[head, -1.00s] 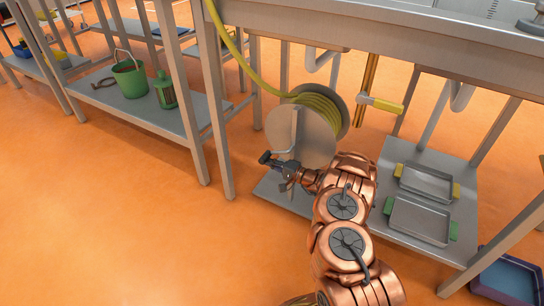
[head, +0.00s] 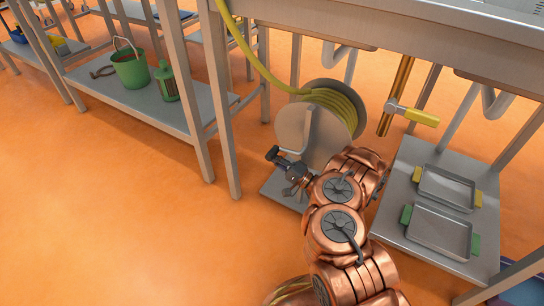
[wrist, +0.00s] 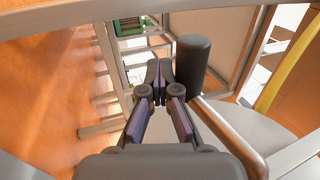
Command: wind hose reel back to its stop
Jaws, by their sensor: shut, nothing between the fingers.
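The hose reel (head: 298,128) stands under the bench, with yellow hose (head: 338,103) wound on its drum and one length running up to the left. Its crank has a pale arm and a dark grip (head: 272,153), at the reel's lower left. My gripper (head: 286,170) is just below and beside that grip. In the wrist view the fingers (wrist: 158,78) are shut and empty. The dark cylindrical grip (wrist: 193,62) stands immediately right of them, outside the jaws; I cannot tell whether they touch. The crank's metal bar (wrist: 232,138) runs toward the lower right.
Bench legs (head: 222,115) stand left of the reel. A shelf beyond them holds a green bucket (head: 130,73) and a green lantern (head: 167,82). A yellow-handled valve (head: 420,117) and two metal trays (head: 438,231) are on the right. The orange floor at left is clear.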

